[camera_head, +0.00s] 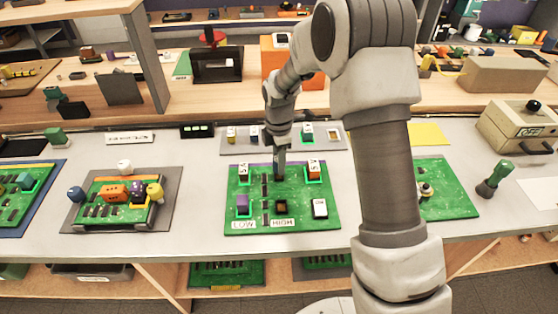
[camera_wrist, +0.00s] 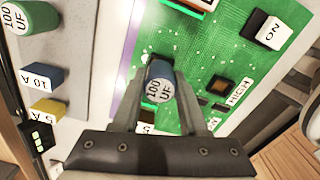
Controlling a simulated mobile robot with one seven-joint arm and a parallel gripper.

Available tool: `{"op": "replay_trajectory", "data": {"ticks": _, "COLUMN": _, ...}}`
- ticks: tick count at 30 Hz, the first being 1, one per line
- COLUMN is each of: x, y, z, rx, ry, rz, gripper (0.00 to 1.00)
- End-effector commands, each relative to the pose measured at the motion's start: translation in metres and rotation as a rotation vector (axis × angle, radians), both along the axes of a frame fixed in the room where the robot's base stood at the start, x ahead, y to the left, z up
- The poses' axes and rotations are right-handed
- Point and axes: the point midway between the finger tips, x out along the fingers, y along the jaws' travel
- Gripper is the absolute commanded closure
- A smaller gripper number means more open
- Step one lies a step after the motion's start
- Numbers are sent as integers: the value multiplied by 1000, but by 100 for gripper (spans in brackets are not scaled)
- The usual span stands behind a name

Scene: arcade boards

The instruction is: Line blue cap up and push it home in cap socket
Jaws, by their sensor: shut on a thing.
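The blue cap (camera_wrist: 160,80) is a short cylinder with a white end marked 100 UF. In the wrist view it sits between the two fingers of my gripper (camera_wrist: 165,98), which is shut on it. In the head view my gripper (camera_head: 280,168) points down over the back middle of the green board (camera_head: 295,221), and the cap is hard to make out. No cap socket shows clearly; the board under the cap is hidden, and I cannot tell whether the cap touches it. A dark square recess (camera_head: 281,206) lies nearer the HIGH label.
White-topped blocks stand left and right of my gripper, with a purple block (camera_head: 242,205) and an ON button (camera_head: 320,208) in front. Behind, a grey tray (camera_head: 270,146) holds yellow and blue fuses and a green cap (camera_wrist: 25,14). Other boards stand at both sides.

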Motion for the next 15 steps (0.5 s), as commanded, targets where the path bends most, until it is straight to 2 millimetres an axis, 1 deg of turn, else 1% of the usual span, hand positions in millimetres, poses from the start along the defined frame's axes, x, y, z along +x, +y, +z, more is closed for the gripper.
{"op": "replay_trajectory", "data": {"ticks": 15, "x": 0, "y": 0, "z": -12, "rx": 0, "ry": 0, "rz": 0, "gripper": 100}}
